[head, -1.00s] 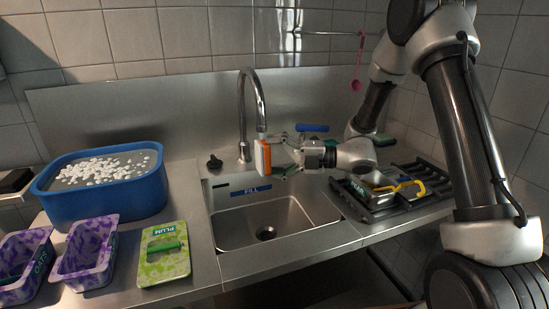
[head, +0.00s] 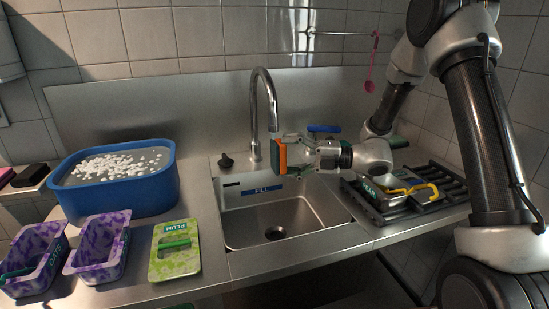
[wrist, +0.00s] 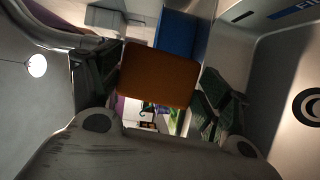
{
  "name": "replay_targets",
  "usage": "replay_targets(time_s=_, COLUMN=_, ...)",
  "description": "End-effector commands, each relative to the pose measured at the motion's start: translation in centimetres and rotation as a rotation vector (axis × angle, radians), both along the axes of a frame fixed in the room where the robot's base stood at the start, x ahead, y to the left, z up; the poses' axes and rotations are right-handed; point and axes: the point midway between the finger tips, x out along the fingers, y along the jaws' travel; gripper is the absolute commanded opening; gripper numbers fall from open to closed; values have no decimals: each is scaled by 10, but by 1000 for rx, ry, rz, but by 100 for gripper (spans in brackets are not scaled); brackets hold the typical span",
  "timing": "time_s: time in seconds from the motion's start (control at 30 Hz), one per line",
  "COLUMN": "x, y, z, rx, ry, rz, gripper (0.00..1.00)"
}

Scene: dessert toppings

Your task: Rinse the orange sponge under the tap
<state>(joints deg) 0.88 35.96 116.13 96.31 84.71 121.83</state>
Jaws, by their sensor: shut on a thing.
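The orange sponge (head: 281,155) is held in my gripper (head: 285,153) over the back of the sink basin (head: 300,212), just below and in front of the tap spout. In the wrist view the sponge (wrist: 158,75) sits between the two dark fingers, which are shut on it. The chrome tap (head: 268,88) arches up behind the basin, its outlet a little above the sponge. I cannot make out running water. A dark tap knob (head: 226,161) stands left of the tap base.
A blue tub (head: 117,190) of white pieces stands left. A black rack (head: 437,208) with a metal container and yellow-handled item lies right. A pink spoon (head: 371,75) hangs at the back.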

Motion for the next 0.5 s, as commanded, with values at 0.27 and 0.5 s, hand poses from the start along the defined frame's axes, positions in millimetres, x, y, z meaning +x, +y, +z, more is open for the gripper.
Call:
replay_targets(time_s=0.27, x=-2, y=9, z=0, rx=-1, ry=0, rz=1, gripper=59)
replay_targets(time_s=0.5, x=-3, y=11, z=0, rx=0, ry=0, rz=0, gripper=59)
